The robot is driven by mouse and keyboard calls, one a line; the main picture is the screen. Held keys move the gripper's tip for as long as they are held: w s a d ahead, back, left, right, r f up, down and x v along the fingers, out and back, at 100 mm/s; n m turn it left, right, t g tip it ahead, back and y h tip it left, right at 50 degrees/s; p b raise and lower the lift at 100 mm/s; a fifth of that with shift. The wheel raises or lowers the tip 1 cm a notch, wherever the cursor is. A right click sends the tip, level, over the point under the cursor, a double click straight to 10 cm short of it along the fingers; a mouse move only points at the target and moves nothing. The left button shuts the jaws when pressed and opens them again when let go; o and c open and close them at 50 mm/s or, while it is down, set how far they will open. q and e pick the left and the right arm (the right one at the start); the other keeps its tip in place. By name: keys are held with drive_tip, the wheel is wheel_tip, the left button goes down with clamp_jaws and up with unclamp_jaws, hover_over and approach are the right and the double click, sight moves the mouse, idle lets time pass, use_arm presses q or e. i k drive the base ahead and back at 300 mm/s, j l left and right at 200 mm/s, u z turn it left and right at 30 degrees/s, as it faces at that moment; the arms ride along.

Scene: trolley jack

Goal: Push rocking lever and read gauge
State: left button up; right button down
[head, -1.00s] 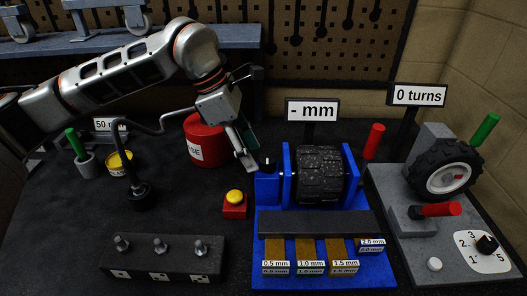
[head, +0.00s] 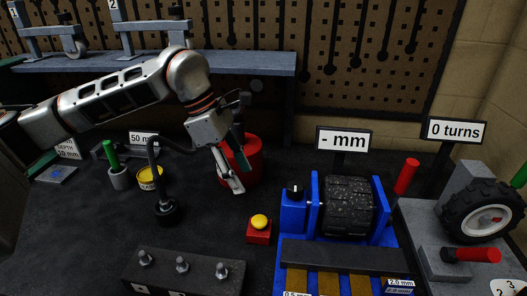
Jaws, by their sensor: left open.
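A red-handled lever (head: 406,176) rises upright at the stand's right side. My left gripper (head: 236,178) is open and empty, in front of a red container (head: 252,162) and left of the blue stand, apart from the knob. It hides part of the container. My right gripper is not in view.
A red box with a yellow button (head: 259,223) sits between gripper and stand. A bent black rod on a round base (head: 167,212) stands to the left, near a yellow tin (head: 150,178). A bolt block (head: 183,275) is in front. A wheel (head: 482,211) stands at right.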

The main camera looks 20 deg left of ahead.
sight(411, 166)
drive_tip(key=k, duration=1.5)
